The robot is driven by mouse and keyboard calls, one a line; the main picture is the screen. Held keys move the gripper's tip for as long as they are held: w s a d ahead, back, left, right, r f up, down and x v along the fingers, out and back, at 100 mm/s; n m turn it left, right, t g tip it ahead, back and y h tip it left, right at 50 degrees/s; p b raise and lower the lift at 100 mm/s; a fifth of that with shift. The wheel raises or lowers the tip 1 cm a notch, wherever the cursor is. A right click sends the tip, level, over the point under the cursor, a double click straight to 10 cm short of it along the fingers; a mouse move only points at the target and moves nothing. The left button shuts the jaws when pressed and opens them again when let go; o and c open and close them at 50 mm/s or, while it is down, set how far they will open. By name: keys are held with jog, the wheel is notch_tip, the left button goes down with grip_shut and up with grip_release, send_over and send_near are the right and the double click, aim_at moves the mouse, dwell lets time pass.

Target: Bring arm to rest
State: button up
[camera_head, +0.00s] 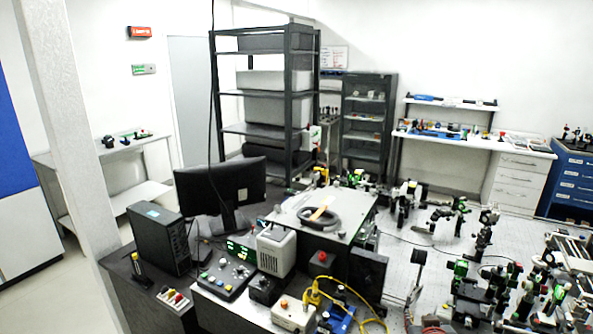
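Neither my arm nor my gripper can be made out in the head view. The spectrometer bench spreads over the lower middle and right. It holds a large grey box (292,212) with a coiled black cable (320,217) on top. A smaller light-grey box (276,251) stands in front of it. The optical table (408,258) to the right carries many dark and green optic mounts (455,207). Some equipment at the right edge is cut off by the frame.
A black monitor (222,188) and a computer tower (158,238) stand on the left desk. A control box (225,275) and yellow cables (345,293) crowd the front. Behind are a tall shelf rack (262,91), a white workbench (470,141) and a blue cabinet (572,178). Open floor lies left.

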jog(key=s+a+r+n+g+y, duration=0.1)
jog(key=s+a+r, duration=0.1)
jog(key=a+r, duration=0.15)
jog(key=s+a+r+y, duration=0.2)
jog(key=s+a, duration=0.1)
jog(key=a, duration=0.2)
jog(key=s+a+r+g, duration=0.2)
jog(key=s+a, duration=0.1)
jog(key=s, duration=0.6)
jog(key=s+a+r+g, duration=0.2)
jog(key=s+a, duration=0.2)
jog(key=s, duration=0.6)
jog(key=shift+r+y, duration=0.2)
jog(key=shift+y, duration=0.2)
jog(key=shift+o, duration=0.6)
jog(key=shift+w, duration=0.1)
